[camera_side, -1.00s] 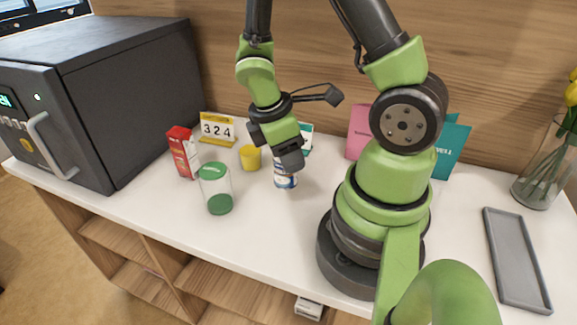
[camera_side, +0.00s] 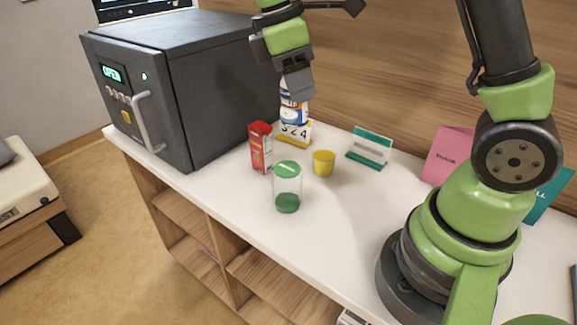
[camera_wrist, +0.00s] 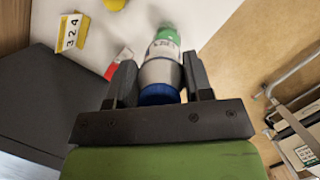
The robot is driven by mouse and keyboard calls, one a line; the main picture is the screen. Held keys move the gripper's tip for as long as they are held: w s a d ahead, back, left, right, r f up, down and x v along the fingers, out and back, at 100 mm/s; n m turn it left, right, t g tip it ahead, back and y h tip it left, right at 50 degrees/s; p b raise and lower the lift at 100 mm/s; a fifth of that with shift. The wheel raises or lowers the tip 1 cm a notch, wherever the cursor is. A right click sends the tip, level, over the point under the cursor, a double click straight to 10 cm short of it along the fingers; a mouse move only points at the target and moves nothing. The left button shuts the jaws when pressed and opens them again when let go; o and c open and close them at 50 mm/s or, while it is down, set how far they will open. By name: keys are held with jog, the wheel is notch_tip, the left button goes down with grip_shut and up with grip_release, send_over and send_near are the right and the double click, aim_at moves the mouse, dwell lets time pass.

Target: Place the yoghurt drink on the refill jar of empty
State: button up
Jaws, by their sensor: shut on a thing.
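The yoghurt drink is a small white bottle with blue bands (camera_side: 292,108), hanging from my gripper (camera_side: 297,82). In the side view it appears in front of the yellow 324 sign. In the wrist view my gripper (camera_wrist: 160,88) has its jaws shut around the bottle (camera_wrist: 160,74), blue end nearest. The refill jar (camera_side: 288,187) is a clear cylinder with a green top and a green layer at the bottom. It stands on the white counter, apart from the bottle in the side view. Green shows beyond the bottle in the wrist view; the bottle hides much there.
A red carton (camera_side: 260,148) stands just left of the jar, and a yellow cup (camera_side: 323,163) to its right. The 324 sign (camera_side: 296,133) is behind. A dark oven-like box (camera_side: 190,85) fills the left. A teal-and-white card stand (camera_side: 369,148) is at the back. The front counter is clear.

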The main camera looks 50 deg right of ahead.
jog(key=shift+w+a+r, duration=0.3)
jog(key=shift+a+r, duration=0.05)
jog(key=shift+a+f, duration=0.15)
send_over(290, 167)
notch_tip(290, 167, down, 9)
jog(key=shift+f, duration=0.15)
jog(key=o, duration=1)
jog(key=shift+f, duration=0.1)
jog(key=shift+c, duration=0.2)
